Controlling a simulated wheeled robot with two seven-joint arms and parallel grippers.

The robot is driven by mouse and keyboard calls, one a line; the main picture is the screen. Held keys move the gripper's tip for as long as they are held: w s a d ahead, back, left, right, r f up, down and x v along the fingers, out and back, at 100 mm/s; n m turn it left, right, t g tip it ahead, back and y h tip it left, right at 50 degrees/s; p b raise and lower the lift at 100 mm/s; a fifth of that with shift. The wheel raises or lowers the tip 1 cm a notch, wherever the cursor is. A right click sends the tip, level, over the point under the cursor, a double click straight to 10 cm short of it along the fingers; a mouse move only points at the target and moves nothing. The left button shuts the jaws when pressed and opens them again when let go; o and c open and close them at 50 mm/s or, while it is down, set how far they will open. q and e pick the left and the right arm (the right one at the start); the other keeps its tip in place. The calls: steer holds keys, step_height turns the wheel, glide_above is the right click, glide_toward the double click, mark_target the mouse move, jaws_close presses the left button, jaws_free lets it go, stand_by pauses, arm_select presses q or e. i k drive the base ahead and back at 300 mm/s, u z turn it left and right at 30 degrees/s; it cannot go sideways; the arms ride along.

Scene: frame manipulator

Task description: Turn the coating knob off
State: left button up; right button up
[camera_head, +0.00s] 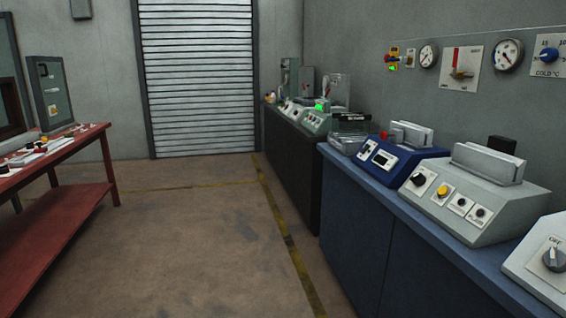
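A grey rotary knob (554,259) with a label above it that seems to read OFF sits on a white machine (530,279), cut off by the right edge. A grey-white machine (500,212) beside it carries a black knob (418,180), a yellow knob (442,191) and two small dials. A blue knob (549,55) on a wall plate marked COLD °C is at the upper right. I cannot tell from the labels which knob is the coating knob. Neither of my grippers is in view.
A blue bench (369,220) runs along the right wall, bearing a blue machine (402,164). A dark bench (291,153) stands beyond it. A red table (70,143) is at the left. The floor (190,245) between is clear, up to a roller shutter (197,80).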

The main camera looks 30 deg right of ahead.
mark_target(419, 179)
steer(key=z, duration=0.1)
steer(key=i, duration=1.85)
steer(key=z, duration=1.4)
steer(key=i, duration=0.55)
steer(key=z, duration=0.5)
